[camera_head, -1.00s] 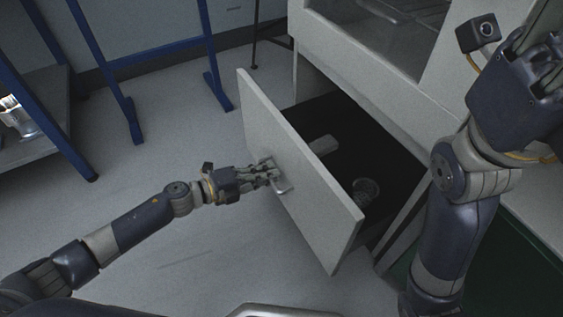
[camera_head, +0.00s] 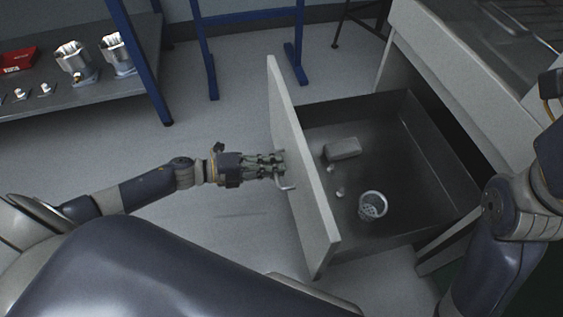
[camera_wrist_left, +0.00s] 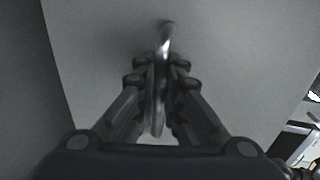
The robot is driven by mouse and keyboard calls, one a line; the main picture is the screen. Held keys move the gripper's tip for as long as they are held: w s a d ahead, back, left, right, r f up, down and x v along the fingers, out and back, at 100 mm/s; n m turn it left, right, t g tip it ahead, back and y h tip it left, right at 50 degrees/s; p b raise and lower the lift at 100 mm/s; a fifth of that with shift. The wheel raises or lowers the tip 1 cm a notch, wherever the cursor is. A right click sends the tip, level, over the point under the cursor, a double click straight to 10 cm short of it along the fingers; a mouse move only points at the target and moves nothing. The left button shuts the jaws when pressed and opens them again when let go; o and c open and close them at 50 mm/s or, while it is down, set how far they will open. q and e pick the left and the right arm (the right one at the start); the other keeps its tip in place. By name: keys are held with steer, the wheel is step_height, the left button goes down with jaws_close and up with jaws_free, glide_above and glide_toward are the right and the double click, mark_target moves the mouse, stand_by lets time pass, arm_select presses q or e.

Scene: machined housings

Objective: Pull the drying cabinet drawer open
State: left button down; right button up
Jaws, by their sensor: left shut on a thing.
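The drying cabinet drawer (camera_head: 303,185) stands well out of the cabinet (camera_head: 405,45), with its dark inside showing. My left gripper (camera_head: 280,170) is at the outer face of the drawer front, shut on the metal handle (camera_head: 287,187). In the left wrist view the handle (camera_wrist_left: 160,85) runs between the two fingers of my left gripper (camera_wrist_left: 158,80), against the pale drawer front (camera_wrist_left: 230,60). My right arm shows at the right edge of the head view, but its fingers are out of the picture.
Inside the drawer are a grey block (camera_head: 343,149), a round mesh-like cup (camera_head: 373,205) and small pale pieces (camera_head: 340,193). A shelf (camera_head: 100,92) with metal housings (camera_head: 75,62) and a red box (camera_head: 17,60) stands at the left. The floor left of the drawer is clear.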

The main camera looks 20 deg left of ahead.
stand_by(0.3)
arm_select(q)
steer(key=c, duration=1.7)
jaws_free()
steer(key=shift+s+a, duration=0.1)
steer(key=shift+a, duration=0.05)
steer(key=shift+v, duration=5.9)
